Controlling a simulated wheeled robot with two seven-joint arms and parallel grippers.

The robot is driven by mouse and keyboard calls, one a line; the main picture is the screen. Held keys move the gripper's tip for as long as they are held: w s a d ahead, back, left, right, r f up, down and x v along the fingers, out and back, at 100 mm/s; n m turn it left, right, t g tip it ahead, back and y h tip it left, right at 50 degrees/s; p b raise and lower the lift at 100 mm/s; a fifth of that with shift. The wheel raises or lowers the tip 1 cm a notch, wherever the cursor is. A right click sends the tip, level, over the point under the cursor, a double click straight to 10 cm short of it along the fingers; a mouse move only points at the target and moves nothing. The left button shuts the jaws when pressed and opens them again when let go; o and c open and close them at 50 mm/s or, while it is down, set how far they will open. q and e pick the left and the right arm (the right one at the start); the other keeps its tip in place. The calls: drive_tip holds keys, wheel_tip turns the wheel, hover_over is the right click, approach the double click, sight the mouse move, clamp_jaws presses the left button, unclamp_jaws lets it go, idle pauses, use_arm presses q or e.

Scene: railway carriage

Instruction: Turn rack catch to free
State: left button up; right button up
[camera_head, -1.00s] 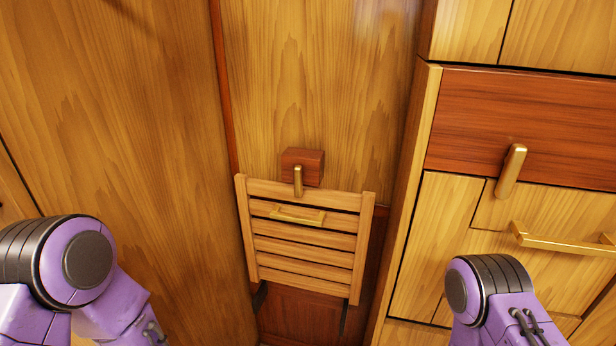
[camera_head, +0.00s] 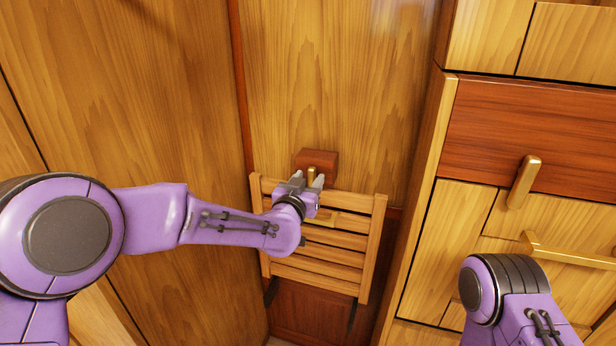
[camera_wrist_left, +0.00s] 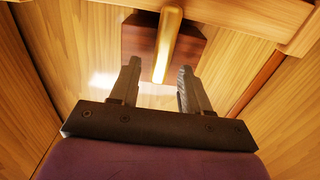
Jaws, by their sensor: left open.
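The rack catch is a brass lever (camera_head: 311,174) on a dark red-brown wooden block (camera_head: 322,160), fixed to the wall panel just above the slatted folding rack (camera_head: 372,235). The lever hangs down over the top of the rack. My left gripper (camera_head: 310,182) is open at the catch, its fingers to either side of the lever in the head view. In the left wrist view the brass lever (camera_wrist_left: 168,45) lies ahead, between the lines of the two open fingers (camera_wrist_left: 158,75). I see no contact. My right gripper is out of view; only part of my right arm shows.
The rack is folded upright against the wall, with a brass handle on its upper slats partly behind my left gripper. At right, a cabinet has another brass lever (camera_head: 523,182) and a brass bar handle (camera_head: 570,255). A wooden side wall (camera_head: 150,100) stands at left.

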use_arm(q)
drive_tip(key=shift+w+d, duration=0.1)
drive_tip(key=shift+w, duration=0.25)
clamp_jaws()
